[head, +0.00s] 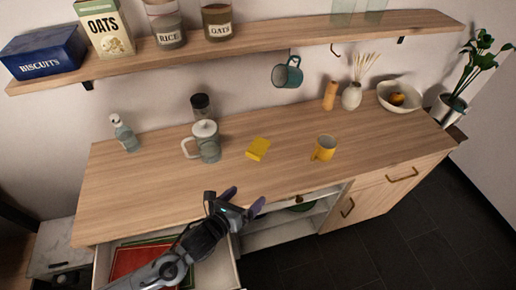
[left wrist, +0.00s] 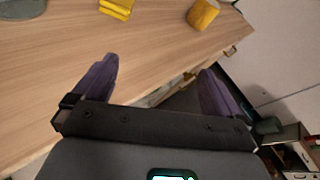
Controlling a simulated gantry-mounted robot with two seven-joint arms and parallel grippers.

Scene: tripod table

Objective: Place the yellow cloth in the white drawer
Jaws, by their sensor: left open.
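The yellow cloth (head: 258,149) lies folded on the wooden counter, between the glass jug and the yellow mug. It also shows at the top of the left wrist view (left wrist: 117,8). The white drawer (head: 226,271) is pulled open at the lower left, with red and green items inside; my left arm covers part of it. My left gripper (head: 244,203) is open and empty above the counter's front edge, nearer the front than the cloth and apart from it. Its two purple fingers are spread wide in the left wrist view (left wrist: 160,85). My right gripper is not in view.
The glass jug (head: 207,142) stands left of the cloth and the yellow mug (head: 324,148) right of it. A spray bottle (head: 124,134) and a bowl (head: 398,97) stand farther out. A teal mug (head: 288,73) hangs under the shelf (head: 270,31). The counter's front left is clear.

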